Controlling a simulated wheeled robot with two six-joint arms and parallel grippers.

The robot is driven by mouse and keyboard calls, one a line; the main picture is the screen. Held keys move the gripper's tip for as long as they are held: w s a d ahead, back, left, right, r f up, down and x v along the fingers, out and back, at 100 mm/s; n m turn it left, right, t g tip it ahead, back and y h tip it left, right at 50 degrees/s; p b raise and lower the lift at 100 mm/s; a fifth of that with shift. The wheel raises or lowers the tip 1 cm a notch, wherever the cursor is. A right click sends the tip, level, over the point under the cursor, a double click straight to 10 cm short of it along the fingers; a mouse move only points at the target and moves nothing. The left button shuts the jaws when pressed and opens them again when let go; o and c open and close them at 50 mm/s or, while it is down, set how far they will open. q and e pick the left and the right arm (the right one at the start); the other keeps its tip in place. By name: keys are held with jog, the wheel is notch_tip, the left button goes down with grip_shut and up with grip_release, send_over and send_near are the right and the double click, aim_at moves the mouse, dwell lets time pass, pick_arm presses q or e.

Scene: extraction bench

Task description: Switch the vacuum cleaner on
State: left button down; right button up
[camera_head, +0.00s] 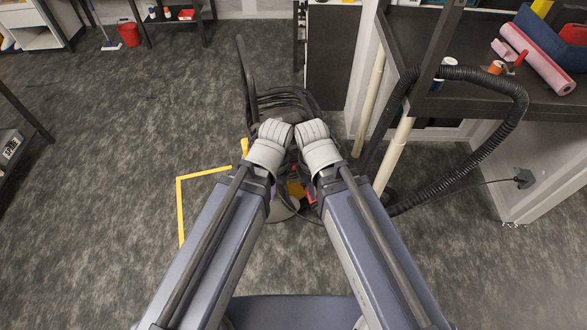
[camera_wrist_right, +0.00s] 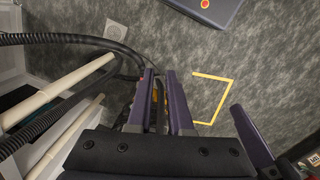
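The vacuum cleaner is mostly hidden under my two arms in the head view; only small yellow, red and pale parts (camera_head: 295,188) show between the wrists. Its switch cannot be made out. My right gripper (camera_head: 304,186) points down over these parts, largely hidden by its wrist. In the right wrist view its two fingers (camera_wrist_right: 159,75) stand apart with a narrow gap, and dark and orange parts show between them; contact cannot be told. My left gripper is hidden below its wrist in the head view; one purple finger (camera_wrist_right: 250,137) shows at the right of the wrist view.
A ribbed black hose (camera_head: 490,140) loops down from the bench (camera_head: 480,106) at right. Dark coils (camera_head: 285,100) lie beyond my wrists. Yellow tape (camera_head: 180,210) marks the floor at left. Pale pipes (camera_head: 392,155) stand at right. Open carpet lies to the left.

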grip_shut()
dwell(1.3)
